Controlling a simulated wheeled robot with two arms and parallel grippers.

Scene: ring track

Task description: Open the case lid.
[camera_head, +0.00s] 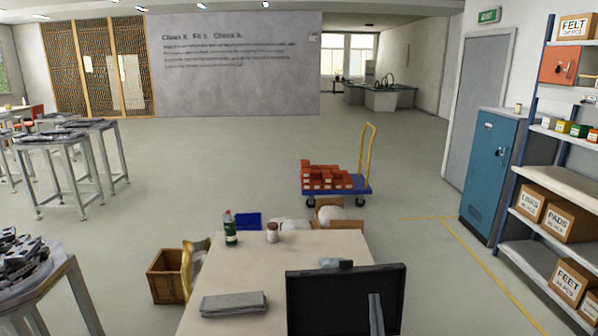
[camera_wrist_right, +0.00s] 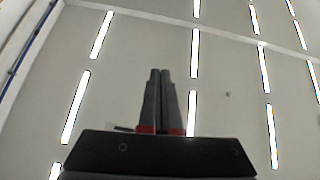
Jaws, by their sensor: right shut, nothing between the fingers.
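The black case lid (camera_head: 325,300) stands raised, close to upright and slightly tilted, at the near right of the cream table (camera_head: 225,268). The rest of the case is out of view below the picture's edge. My right gripper (camera_head: 375,297) shows as grey fingers pointing up in front of the lid's lower right part; I cannot tell if they touch it. In the right wrist view the fingers (camera_wrist_right: 160,73) are shut together and empty, aimed at the ceiling. My left gripper is not in view.
A folded grey cloth (camera_head: 234,304), a green bottle (camera_head: 230,228) and a small jar (camera_head: 272,232) are on the table. A trolley with red boxes (camera_head: 325,177) stands beyond. Shelving (camera_head: 555,180) is at the right.

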